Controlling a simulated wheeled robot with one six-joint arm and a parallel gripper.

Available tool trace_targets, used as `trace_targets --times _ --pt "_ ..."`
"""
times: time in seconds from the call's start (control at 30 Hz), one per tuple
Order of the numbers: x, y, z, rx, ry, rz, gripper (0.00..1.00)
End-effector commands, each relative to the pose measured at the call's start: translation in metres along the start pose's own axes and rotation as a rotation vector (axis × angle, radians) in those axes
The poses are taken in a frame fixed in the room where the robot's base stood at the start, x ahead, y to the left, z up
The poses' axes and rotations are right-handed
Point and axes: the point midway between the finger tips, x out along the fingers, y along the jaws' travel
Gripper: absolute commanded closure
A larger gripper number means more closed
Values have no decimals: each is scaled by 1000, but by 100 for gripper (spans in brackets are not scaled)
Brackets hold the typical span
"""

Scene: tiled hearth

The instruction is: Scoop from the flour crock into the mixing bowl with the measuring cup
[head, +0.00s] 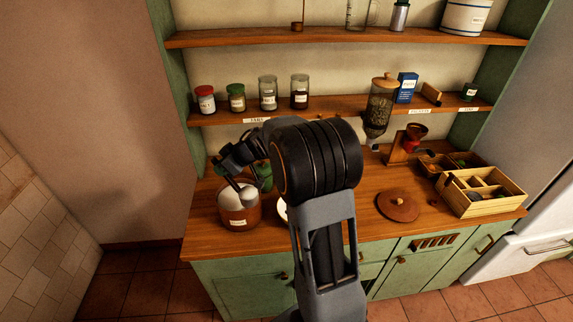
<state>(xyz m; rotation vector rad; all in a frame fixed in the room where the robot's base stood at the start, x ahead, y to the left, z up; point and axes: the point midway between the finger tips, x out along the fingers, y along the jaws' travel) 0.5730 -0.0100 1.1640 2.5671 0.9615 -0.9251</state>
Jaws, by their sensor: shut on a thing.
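The flour crock (238,222), brown with a white label, stands at the left front of the wooden counter, open and with white flour inside. My dark gripper (234,170) is above the crock, shut on the measuring cup (247,195). The grey cup is at the crock's mouth, over or in the flour; how deep it sits I cannot tell. A white rounded edge (282,209) shows just right of the crock. It may be the mixing bowl, mostly hidden behind my arm.
A brown round lid (398,207) lies on the counter to the right. A wooden compartment box (477,208) and a small grinder (398,150) stand beyond it. A green object (265,177) is behind the crock. Shelves with several jars (268,93) hang above.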

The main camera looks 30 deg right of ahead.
Motion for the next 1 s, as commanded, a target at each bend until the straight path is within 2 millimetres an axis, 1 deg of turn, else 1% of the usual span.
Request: trace_targets --times 0.03,0.1,0.17,0.27,0.4,0.53,0.6,0.7,0.83,1.0 --pt "1 14 -4 -66 -3 -77 100" --pt "-2 27 -4 -177 -6 -206 100" --pt "-8 38 2 -273 -8 -316 100" --pt "-24 56 26 -427 -8 -489 100" --pt "-59 79 73 -610 -6 -692 100" --pt "-88 93 106 -707 -4 -795 100" --pt "-100 98 119 -741 -2 -829 100" --pt "-112 104 132 -772 -2 -859 100" --pt "-120 107 141 -790 -1 -879 100" --pt "-117 107 150 -795 0 -886 100"
